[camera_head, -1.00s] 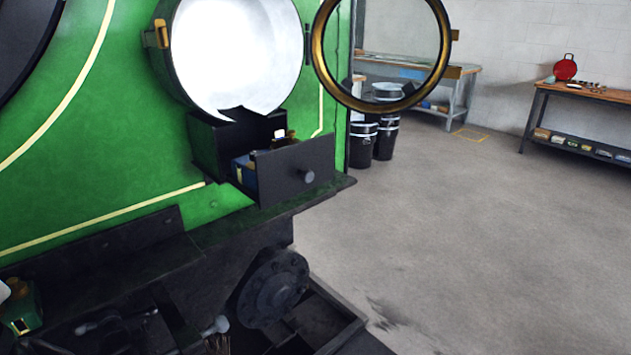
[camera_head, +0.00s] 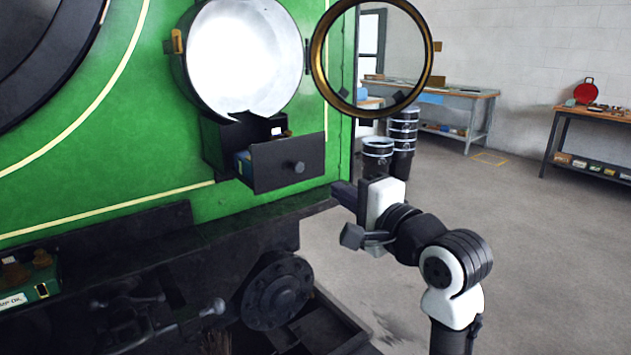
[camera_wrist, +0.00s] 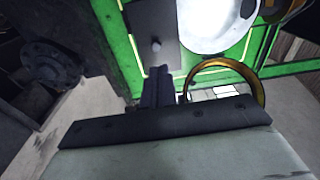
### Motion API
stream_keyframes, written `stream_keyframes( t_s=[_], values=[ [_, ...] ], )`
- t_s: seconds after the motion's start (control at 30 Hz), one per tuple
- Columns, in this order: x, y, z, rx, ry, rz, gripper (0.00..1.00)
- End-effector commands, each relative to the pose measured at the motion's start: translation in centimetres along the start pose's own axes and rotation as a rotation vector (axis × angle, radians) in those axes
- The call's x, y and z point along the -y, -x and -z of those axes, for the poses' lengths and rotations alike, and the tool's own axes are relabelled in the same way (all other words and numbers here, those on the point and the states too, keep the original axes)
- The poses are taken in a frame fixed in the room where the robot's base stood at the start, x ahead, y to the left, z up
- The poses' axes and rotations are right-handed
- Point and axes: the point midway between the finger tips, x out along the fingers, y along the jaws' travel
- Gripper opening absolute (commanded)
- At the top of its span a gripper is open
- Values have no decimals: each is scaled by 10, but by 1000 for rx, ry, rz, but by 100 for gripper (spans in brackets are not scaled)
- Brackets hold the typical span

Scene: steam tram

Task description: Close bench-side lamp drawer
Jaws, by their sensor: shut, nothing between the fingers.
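The lamp drawer (camera_head: 290,163) is a dark box front with a round knob, pulled out below the round lamp (camera_head: 243,60) on the green tram front. A blue item (camera_head: 242,163) and a small brown and white item show inside it. In the wrist view the drawer front (camera_wrist: 152,35) is ahead, with its knob near the middle. My gripper (camera_head: 338,190) is shut and empty, to the right of the drawer and slightly lower, apart from it in the head view. The fingers (camera_wrist: 158,75) point towards the drawer front in the wrist view.
The lamp's brass-rimmed glass door (camera_head: 318,62) hangs open to the right, above my gripper. A dark ledge (camera_head: 250,220) and buffer (camera_head: 277,290) lie below the drawer. Black bins (camera_head: 378,158) and benches (camera_head: 455,95) stand behind; the floor at right is clear.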

Motion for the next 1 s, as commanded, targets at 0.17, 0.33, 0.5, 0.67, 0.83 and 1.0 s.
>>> stream_keyframes(
  t_s=[0.17, 0.33, 0.5, 0.67, 0.83, 1.0],
  values=[
    [-5, 6, 9, -7, -47, -33, 0],
    [-4, -19, 9, -5, -47, -34, 0],
    [-5, -56, 9, -5, -46, -34, 0],
    [-6, -90, 9, -6, -45, -32, 0],
    [-6, -115, 10, -7, -43, -32, 0],
    [-8, -127, 10, -7, -43, -31, 0]
  ],
)
